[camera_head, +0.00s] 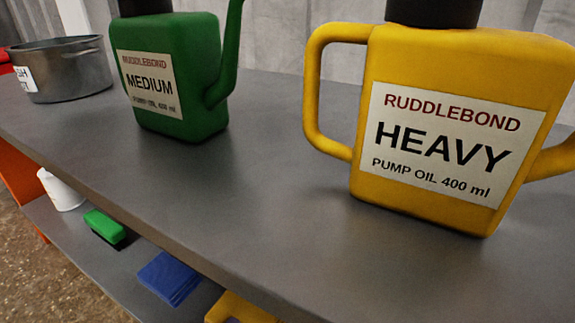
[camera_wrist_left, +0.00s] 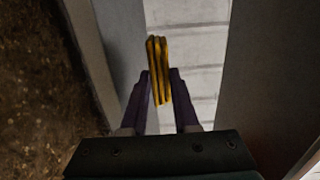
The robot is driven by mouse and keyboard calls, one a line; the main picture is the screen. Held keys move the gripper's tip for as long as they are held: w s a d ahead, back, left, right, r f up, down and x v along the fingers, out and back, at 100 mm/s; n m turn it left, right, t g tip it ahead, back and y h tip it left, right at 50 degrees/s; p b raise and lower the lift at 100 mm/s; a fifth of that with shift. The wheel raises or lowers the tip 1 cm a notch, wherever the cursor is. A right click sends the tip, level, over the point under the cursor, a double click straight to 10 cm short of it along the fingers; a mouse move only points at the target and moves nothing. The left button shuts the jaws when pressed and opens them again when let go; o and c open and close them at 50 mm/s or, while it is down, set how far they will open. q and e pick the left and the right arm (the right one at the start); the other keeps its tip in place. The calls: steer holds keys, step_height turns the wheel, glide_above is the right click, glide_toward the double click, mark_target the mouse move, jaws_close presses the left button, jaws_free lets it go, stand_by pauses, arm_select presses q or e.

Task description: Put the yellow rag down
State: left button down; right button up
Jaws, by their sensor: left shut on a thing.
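The yellow rag (camera_wrist_left: 157,52) shows in the left wrist view as a thin folded stack seen edge-on. My left gripper (camera_wrist_left: 159,82) is shut on it, with a purple finger on either side. The rag sticks out past the fingertips and appears held clear of any surface, though its distance to the shelf is hard to judge. My left gripper does not show in the head view. My right gripper is in neither view.
The grey bench top (camera_head: 270,150) bears a metal pot (camera_head: 70,75), a green can (camera_head: 185,50) and a yellow HEAVY can (camera_head: 440,195). The lower shelf (camera_head: 125,275) holds a white container (camera_head: 62,190), a green brush-like block (camera_head: 105,226), a blue cloth (camera_head: 168,278) and a partly hidden yellow object (camera_head: 240,308).

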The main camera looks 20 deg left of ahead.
arm_select(q)
steer(key=shift+w+a+r, duration=0.15)
steer(key=shift+w+a, duration=0.05)
steer(key=shift+a, duration=0.05)
steer(key=c, duration=1.1)
jaws_free()
steer(key=o, duration=0.4)
steer(key=shift+s+d, duration=0.2)
steer(key=shift+d, duration=0.2)
steer(key=shift+o, duration=0.2)
steer(key=shift+a, duration=0.1)
steer(key=shift+a, duration=0.1)
steer(key=shift+s, duration=0.35)
steer(key=s, duration=1.1)
steer(key=shift+a, duration=0.2)
steer(key=shift+s, duration=0.1)
